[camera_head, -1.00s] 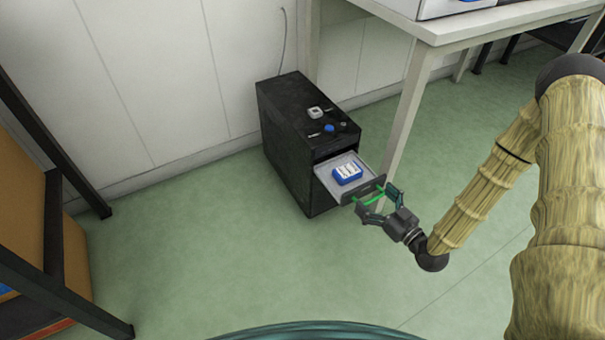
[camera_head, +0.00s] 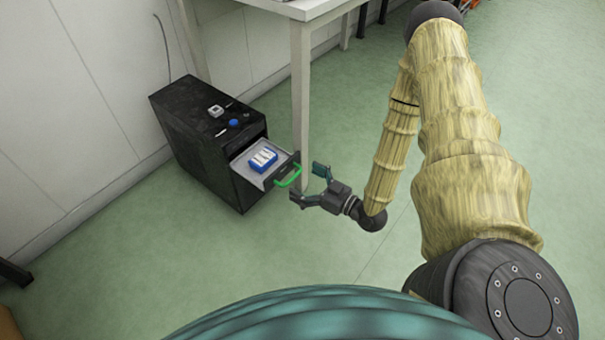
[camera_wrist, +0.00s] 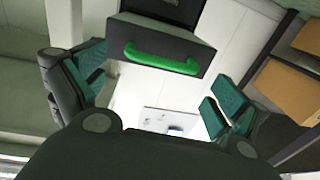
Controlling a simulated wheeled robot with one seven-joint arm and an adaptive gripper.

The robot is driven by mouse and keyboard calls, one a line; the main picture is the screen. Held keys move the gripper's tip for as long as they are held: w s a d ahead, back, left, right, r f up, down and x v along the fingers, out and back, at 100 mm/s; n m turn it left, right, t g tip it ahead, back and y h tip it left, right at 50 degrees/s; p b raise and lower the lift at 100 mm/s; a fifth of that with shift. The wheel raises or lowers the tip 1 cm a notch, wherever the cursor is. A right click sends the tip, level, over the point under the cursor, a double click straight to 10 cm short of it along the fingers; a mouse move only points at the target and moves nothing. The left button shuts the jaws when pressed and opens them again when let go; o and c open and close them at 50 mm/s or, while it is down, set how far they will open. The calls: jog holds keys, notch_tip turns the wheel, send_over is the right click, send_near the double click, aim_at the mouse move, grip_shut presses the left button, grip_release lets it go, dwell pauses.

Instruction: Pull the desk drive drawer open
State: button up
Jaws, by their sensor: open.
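The black desk drive cabinet (camera_head: 200,135) stands on the green floor. Its drawer (camera_head: 245,162) is pulled part way out and holds a blue and white box (camera_head: 262,158). A green handle (camera_head: 288,177) is on the drawer front, and it also shows in the wrist view (camera_wrist: 162,60). My gripper (camera_head: 308,183) is open and empty, just right of the handle and apart from it. In the wrist view the handle lies ahead, between and beyond the spread fingers.
A white table (camera_head: 300,8) stands behind the cabinet, and its leg (camera_head: 300,100) rises close behind my gripper. Small items, including a blue knob (camera_head: 233,122), are on the cabinet top. The floor in front of the cabinet is clear.

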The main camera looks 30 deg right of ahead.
jog(key=p+v, duration=0.2)
jog(key=v, duration=0.6)
jog(key=shift+s+a, duration=0.2)
jog(key=shift+s, duration=0.2)
dwell(0.6)
dwell(0.5)
